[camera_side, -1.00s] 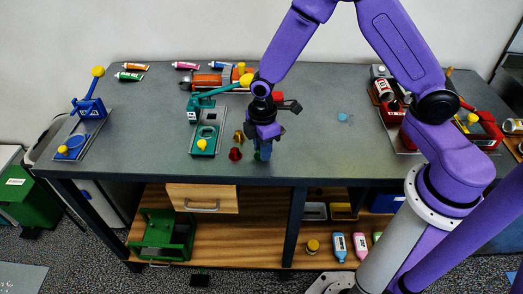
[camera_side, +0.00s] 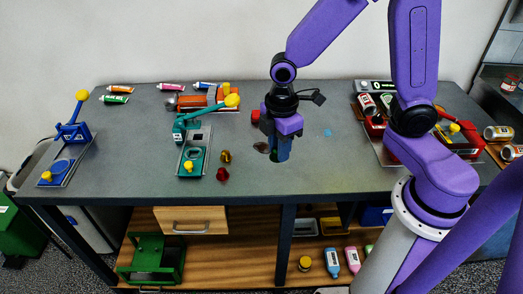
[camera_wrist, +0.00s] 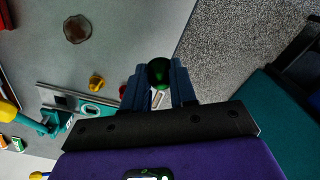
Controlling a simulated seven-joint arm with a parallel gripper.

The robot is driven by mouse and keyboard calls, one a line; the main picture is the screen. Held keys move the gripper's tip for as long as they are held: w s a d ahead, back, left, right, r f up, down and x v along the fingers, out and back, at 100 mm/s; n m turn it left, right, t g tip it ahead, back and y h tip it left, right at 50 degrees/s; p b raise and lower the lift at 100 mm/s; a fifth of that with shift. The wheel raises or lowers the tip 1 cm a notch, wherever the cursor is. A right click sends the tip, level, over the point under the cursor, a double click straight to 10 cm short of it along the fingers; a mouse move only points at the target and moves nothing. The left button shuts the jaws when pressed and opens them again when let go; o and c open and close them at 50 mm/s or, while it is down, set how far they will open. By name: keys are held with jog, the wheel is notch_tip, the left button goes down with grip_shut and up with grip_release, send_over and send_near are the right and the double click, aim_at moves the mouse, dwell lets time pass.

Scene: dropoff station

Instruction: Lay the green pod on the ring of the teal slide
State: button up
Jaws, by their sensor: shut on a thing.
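My gripper (camera_side: 280,156) is shut on the green pod (camera_wrist: 159,72), which shows as a dark green round top between the two blue fingers (camera_wrist: 159,85) in the wrist view. In the side view the fingers hide the pod. They hang over the bare tabletop, right of the teal slide (camera_side: 182,168). The slide's ring (camera_side: 193,155) lies on its plate with a yellow knob in front, and a teal lever with a yellow ball rises behind it. In the wrist view the teal slide (camera_wrist: 96,111) is left of the fingers, apart from the pod.
A gold pod (camera_side: 225,156) and a red pod (camera_side: 222,174) stand between the slide and my gripper. A brown disc (camera_side: 262,147) lies beside the fingers. A blue station (camera_side: 68,155) is at left, a red one (camera_side: 455,138) at right.

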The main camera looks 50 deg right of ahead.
jog(key=s+d+r, duration=0.2)
jog(key=s+r, duration=0.1)
jog(key=s, duration=0.2)
jog(key=w+a, duration=0.4)
jog(key=w, duration=0.3)
jog(key=w+a, duration=0.4)
jog(key=w, duration=0.3)
jog(key=w+a+f, duration=0.1)
jog(key=w+f, duration=0.2)
jog(key=w, duration=0.5)
jog(key=w+a+f, duration=0.1)
jog(key=w+f, duration=0.2)
jog(key=w, duration=0.5)
jog(key=shift+s+f, duration=0.1)
jog(key=shift+f, duration=2.8)
jog(key=o, duration=0.8)
jog(key=shift+o, duration=0.2)
jog(key=shift+r, duration=0.1)
